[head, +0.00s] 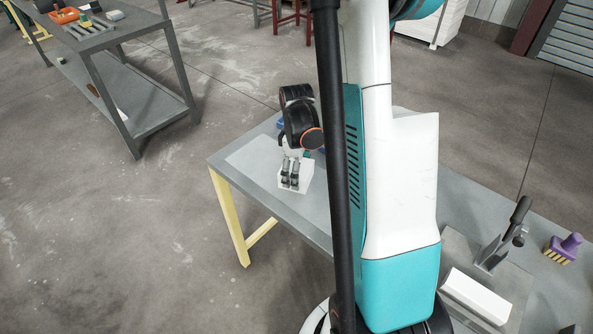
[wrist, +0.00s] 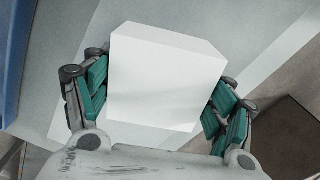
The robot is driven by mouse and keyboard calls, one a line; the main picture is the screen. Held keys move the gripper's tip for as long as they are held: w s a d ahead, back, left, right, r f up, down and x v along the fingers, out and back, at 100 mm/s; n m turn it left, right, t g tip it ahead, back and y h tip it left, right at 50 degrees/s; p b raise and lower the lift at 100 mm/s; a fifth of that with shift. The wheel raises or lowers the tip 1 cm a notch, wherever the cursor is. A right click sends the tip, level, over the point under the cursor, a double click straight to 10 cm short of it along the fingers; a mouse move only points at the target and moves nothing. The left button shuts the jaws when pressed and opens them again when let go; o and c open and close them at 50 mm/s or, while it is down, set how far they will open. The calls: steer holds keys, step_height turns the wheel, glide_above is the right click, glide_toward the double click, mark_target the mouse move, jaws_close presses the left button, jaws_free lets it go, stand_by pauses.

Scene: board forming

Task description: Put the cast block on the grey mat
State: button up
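The cast block is a white block (head: 305,178) at the left end of the grey table. It fills the middle of the wrist view (wrist: 165,80). My gripper (head: 290,172) reaches down over it, with its teal-padded fingers on either side of the block in the wrist view (wrist: 160,98). The fingers appear to press against its sides. The grey mat (head: 248,156) is a pale sheet lying flat on the tabletop around and under the block in the head view. I cannot tell whether the block touches the mat or hangs just above it.
A lever clamp (head: 505,240) on a plate, a long white piece (head: 476,296) and a purple brush (head: 563,250) are at the table's right end. My arm hides the table's middle. A second bench (head: 130,85) with tools stands at the back left.

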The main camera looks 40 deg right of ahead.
steer(key=shift+o, duration=1.1)
steer(key=shift+r, duration=0.15)
step_height(320, 180, up, 12)
steer(key=p, duration=0.4)
steer(key=shift+p, duration=0.35)
